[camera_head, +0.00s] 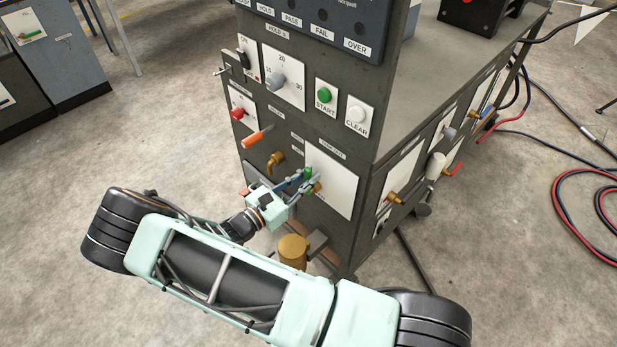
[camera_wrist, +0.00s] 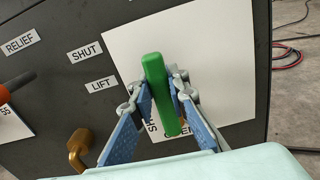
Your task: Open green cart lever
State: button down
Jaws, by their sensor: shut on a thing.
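The green lever (camera_wrist: 158,92) stands in front of a white plate (camera_wrist: 215,50) on the dark cart panel in the wrist view. My gripper (camera_wrist: 161,82) has a blue-padded finger on each side of it and is shut on it. Lettering on the plate is partly hidden behind the lever and fingers. In the head view my gripper (camera_head: 307,184) is at the lower front of the cart, with a small part of the green lever (camera_head: 307,173) showing between the fingers. The lever's pivot is hidden in the wrist view.
An orange-handled lever (camera_head: 257,137) and a brass elbow (camera_head: 276,160) stick out left of the white plate. A brass cylinder (camera_head: 293,250) sits below my gripper. Cables and red hoses (camera_head: 575,205) lie on the floor at right. Open floor lies at left.

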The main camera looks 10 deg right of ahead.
jog(key=c, duration=1.8)
grip_release()
jog(key=shift+c, duration=0.2)
jog(key=v, duration=1.2)
